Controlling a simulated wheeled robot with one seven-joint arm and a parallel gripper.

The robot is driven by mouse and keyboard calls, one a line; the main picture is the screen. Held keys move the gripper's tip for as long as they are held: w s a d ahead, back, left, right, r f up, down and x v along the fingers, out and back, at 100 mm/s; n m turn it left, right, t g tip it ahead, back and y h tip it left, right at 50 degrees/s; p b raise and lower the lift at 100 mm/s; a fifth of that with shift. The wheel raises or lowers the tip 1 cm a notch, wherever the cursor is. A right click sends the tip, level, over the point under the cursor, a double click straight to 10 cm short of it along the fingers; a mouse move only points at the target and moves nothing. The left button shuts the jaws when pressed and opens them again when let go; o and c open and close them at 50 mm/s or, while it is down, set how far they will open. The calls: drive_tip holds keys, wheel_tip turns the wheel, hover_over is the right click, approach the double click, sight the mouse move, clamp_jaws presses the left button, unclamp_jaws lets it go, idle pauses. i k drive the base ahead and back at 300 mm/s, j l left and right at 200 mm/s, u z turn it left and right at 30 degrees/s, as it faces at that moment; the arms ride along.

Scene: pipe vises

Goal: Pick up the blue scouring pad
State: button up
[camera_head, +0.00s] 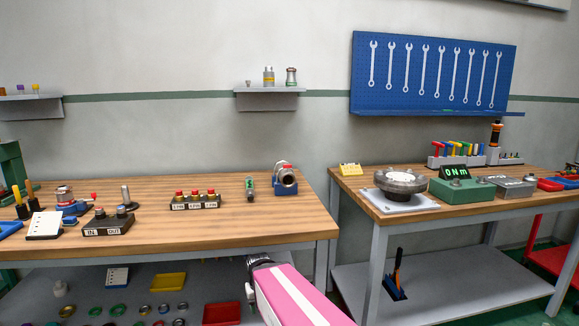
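A small flat blue piece (70,221) lies on the left workbench (235,232), between a white block with holes and a dark button box. It may be the blue scouring pad, but it is too small to be sure. My pink and white arm reaches in from the bottom, in front of the bench's front edge. Its dark end (259,261) is well to the right of the blue piece and apart from it. I cannot make out fingers or anything held there.
A dark button box (108,223), a white block (44,225) and a blue-based vise (67,203) crowd around the blue piece. Another button box (195,201) and a blue pipe vise (286,182) stand farther right. The bench's front middle is clear. A second bench (455,216) stands right.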

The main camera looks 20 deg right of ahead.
sight(71, 221)
drive_tip(key=k, duration=0.1)
drive_tip(key=i+u, duration=0.15)
drive_tip(key=u, duration=1.2)
